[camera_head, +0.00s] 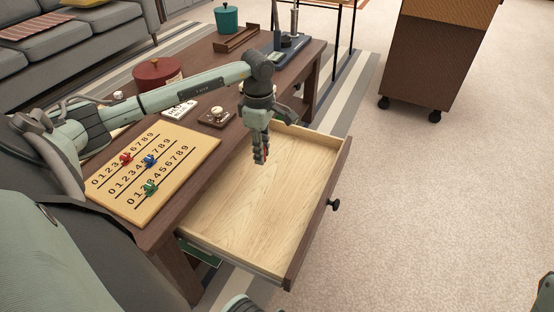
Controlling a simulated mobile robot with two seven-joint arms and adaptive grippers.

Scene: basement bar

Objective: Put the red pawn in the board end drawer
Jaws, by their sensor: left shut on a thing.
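My left gripper (261,158) points down over the open drawer (245,205). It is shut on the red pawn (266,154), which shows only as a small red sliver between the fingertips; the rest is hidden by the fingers. The drawer is pale wood inside with a dark front and a round knob, pulled out from the dark coffee table (170,218). Its visible floor looks empty. A numbered board (190,137) lies on the table left of the drawer, bearing a red piece (126,159), a blue piece (149,161) and a green piece (150,189).
A round red box (158,75), a white card (178,109) and a small dark stand (218,118) are on the table near my left arm. A teal pot (227,20) stands at the far end. Open carpet (430,200) lies right of the drawer.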

